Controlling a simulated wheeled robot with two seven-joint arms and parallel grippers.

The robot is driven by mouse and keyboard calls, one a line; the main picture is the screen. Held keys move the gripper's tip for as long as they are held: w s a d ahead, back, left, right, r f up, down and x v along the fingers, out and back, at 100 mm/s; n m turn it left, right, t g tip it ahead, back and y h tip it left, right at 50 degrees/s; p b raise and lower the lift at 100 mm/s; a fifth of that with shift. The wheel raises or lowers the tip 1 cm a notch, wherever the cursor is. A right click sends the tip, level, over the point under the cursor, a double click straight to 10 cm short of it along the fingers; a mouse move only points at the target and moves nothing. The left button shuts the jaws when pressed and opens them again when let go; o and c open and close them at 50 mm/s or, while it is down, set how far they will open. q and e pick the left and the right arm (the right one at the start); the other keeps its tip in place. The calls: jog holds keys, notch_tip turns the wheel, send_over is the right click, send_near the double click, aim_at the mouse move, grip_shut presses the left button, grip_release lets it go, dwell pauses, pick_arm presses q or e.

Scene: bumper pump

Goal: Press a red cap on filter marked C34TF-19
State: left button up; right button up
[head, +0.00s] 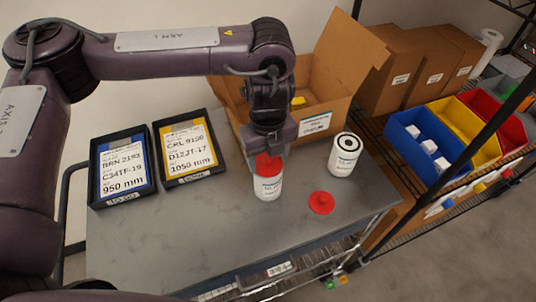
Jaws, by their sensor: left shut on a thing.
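A white filter (267,187) stands upright on the grey table, with a red cap (267,165) at its top. My left gripper (269,148) is directly above it, pointing down and shut on the red cap. I cannot tell whether the cap is fully seated. A second white filter (344,157) stands to the right, with a bare black-rimmed top. A loose red cap (320,203) lies on the table between and in front of the filters. The filter labels are too small to read. My right gripper is not in view.
A black tray (149,190) holds a card reading C34TF-19; a second tray (217,173) holds one reading D12JT-17. An open cardboard box (345,60) stands behind. Blue, yellow and red bins (406,150) are at right. The table's front (180,255) is clear.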

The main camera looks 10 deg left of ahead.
pick_arm(q)
jog(key=o, duration=1.3)
jog(key=shift+o, duration=0.2)
jog(key=shift+r, duration=0.15)
jog(key=shift+r+p, duration=3.4)
jog(key=shift+p, duration=0.35)
grip_shut()
